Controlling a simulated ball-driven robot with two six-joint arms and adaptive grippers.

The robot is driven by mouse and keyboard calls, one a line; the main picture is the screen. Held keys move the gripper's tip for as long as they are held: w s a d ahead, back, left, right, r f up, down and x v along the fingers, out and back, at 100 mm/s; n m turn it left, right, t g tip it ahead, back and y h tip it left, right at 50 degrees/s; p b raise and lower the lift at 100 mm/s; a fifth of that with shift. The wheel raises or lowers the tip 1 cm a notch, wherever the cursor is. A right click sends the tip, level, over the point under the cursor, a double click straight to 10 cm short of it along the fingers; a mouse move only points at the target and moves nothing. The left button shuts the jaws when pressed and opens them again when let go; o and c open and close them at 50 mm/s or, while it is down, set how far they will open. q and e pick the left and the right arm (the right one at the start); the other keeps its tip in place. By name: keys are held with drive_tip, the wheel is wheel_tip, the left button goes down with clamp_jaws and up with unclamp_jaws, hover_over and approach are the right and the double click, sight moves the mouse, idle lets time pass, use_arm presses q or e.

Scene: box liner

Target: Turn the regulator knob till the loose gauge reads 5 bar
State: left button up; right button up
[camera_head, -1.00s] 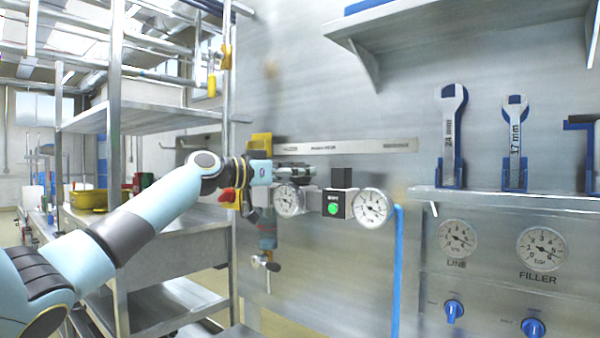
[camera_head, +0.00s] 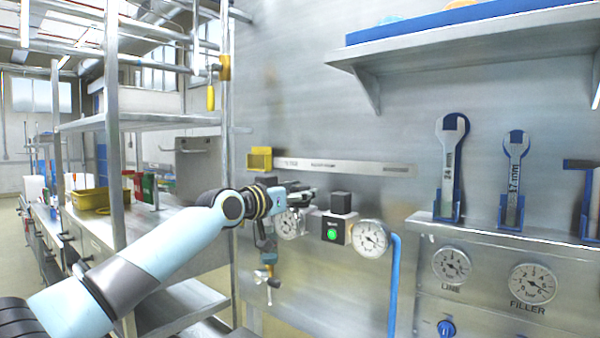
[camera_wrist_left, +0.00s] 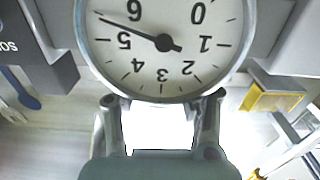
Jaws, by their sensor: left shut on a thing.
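My left gripper (camera_head: 304,192) is just above the left round gauge (camera_head: 290,224) of a wall fitting. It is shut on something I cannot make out. In the left wrist view its fingers (camera_wrist_left: 160,108) stand apart below an upside-down dial (camera_wrist_left: 163,55), their tips by its rim. That needle lies a little past 5, between 5 and 6. The fitting has a box with a green button (camera_head: 332,235), a black block (camera_head: 341,203) on top, and a right gauge (camera_head: 370,239). I cannot tell which part is the knob or which gauge is loose. My right gripper is out of view.
A blue hose (camera_head: 394,285) runs down beside the right gauge. A panel at right has LINE (camera_head: 452,265) and FILLER (camera_head: 533,284) gauges, with wrenches (camera_head: 450,165) above. A yellow holder (camera_head: 259,158) is on the wall. A metal shelf rack (camera_head: 165,119) stands left.

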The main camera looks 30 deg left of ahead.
use_arm(q)
drive_tip(key=shift+d+r+n+y+p, duration=0.15)
drive_tip(key=shift+n+y+p, duration=0.4)
drive_tip(key=shift+y, duration=0.45)
drive_tip(key=shift+n+y+b, duration=0.35)
drive_tip(key=shift+n+y, duration=0.4)
drive_tip(key=shift+y, duration=0.35)
drive_tip(key=n+y+b, duration=0.2)
drive_tip(key=y, duration=0.1)
drive_tip(key=shift+f+g+b, duration=0.3)
drive_tip(key=shift+g, duration=0.1)
drive_tip(key=shift+r+n+g+y+b, duration=0.15)
drive_tip(key=shift+n+g+y+b, duration=0.35)
drive_tip(key=shift+y+b, duration=0.4)
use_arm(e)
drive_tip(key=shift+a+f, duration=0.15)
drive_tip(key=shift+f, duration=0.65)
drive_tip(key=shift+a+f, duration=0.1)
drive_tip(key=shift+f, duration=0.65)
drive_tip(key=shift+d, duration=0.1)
use_arm(q)
drive_tip(key=o, duration=1.2)
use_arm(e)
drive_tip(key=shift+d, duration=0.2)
